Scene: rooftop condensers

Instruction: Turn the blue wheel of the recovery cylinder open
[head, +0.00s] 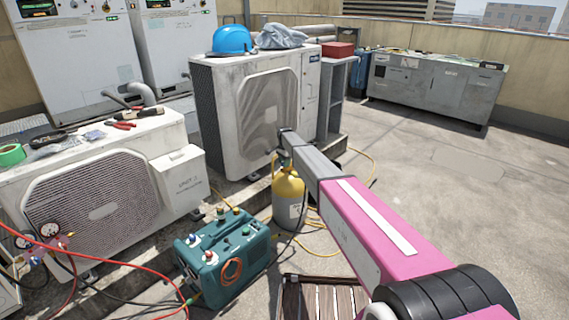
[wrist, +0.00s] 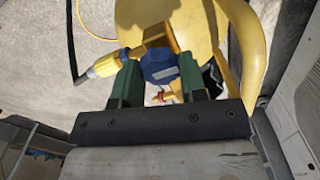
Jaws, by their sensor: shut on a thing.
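The recovery cylinder (head: 289,200) stands on the roof floor, with a yellow top and a pale lower body. My gripper (head: 282,152) is over its top in the head view, where the arm hides the valve. In the wrist view the blue wheel (wrist: 158,66) sits between the two green fingertips of my gripper (wrist: 160,80), which are shut on it. The yellow cylinder top (wrist: 200,25) and its collar lie behind the wheel. A yellow hose fitting (wrist: 103,66) with a black hose joins the valve at left. A small red part (wrist: 161,97) shows below the wheel.
A teal recovery machine (head: 222,255) stands left of the cylinder. Condenser units (head: 257,110) stand behind and to the left (head: 95,200). Yellow and black hoses lie around the cylinder. A wooden slatted surface (head: 325,300) is in front. The floor at right is clear.

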